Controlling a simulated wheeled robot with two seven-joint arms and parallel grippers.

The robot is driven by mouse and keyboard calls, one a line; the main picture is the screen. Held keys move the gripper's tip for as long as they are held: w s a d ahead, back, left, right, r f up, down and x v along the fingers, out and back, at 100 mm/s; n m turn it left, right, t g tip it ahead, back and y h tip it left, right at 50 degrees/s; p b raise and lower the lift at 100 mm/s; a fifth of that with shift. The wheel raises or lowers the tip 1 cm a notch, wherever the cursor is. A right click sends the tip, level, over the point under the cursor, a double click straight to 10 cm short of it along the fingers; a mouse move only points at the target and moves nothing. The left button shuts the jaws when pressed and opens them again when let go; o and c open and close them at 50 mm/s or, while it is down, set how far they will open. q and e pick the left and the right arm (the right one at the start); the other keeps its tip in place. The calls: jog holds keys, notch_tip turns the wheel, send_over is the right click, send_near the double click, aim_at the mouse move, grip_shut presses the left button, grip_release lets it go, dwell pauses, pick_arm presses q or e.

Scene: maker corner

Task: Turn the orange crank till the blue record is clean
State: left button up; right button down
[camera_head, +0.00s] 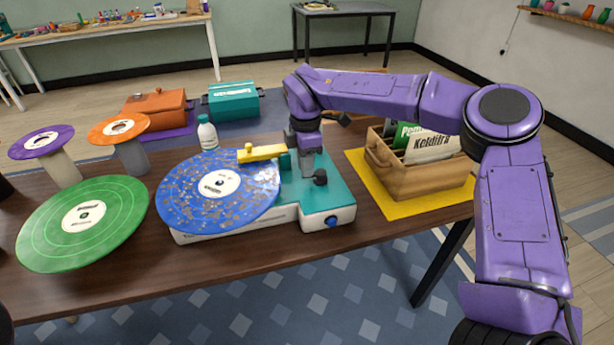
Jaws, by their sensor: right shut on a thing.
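The blue record (232,189) lies on the record cleaning machine (336,200), which has a teal top and pale base. Brown-gold specks cover much of the record around its white label. A yellow arm (261,153) reaches over the record's back edge. My right gripper (307,166) points down over the teal top, right of the record, and is shut on what I take to be the orange crank. No orange of the crank shows; my gripper and arm hide that spot. A black knob (320,177) stands close by the gripper. My left gripper is not in view.
A green record (112,228) lies left of the machine; purple (42,137) and orange (119,123) records sit on stands behind it. A small bottle (207,133) stands behind the blue record. A wooden crate (428,181) on a yellow mat (393,208) stands right.

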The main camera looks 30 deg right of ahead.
jog(key=m+b, duration=0.2)
jog(key=b, duration=0.1)
jog(key=w+d+m+b, duration=0.1)
jog(key=m+b, duration=0.2)
jog(key=w+m+b, duration=0.1)
jog(key=m+b, duration=0.2)
jog(key=shift+d+f, duration=0.2)
jog(key=shift+d, duration=0.15)
jog(key=shift+w+d+r+m+b, duration=0.1)
jog(key=shift+d+m+b, duration=0.1)
jog(key=shift+m+b, duration=0.35)
jog(key=shift+d+r+m+b, duration=0.1)
jog(key=shift+d+m+b, duration=0.05)
jog(key=shift+m+b, duration=0.4)
jog(key=c, duration=1)
grip_release()
notch_tip(320, 180, up, 11)
jog(key=p, duration=0.3)
jog(key=shift+f, duration=0.2)
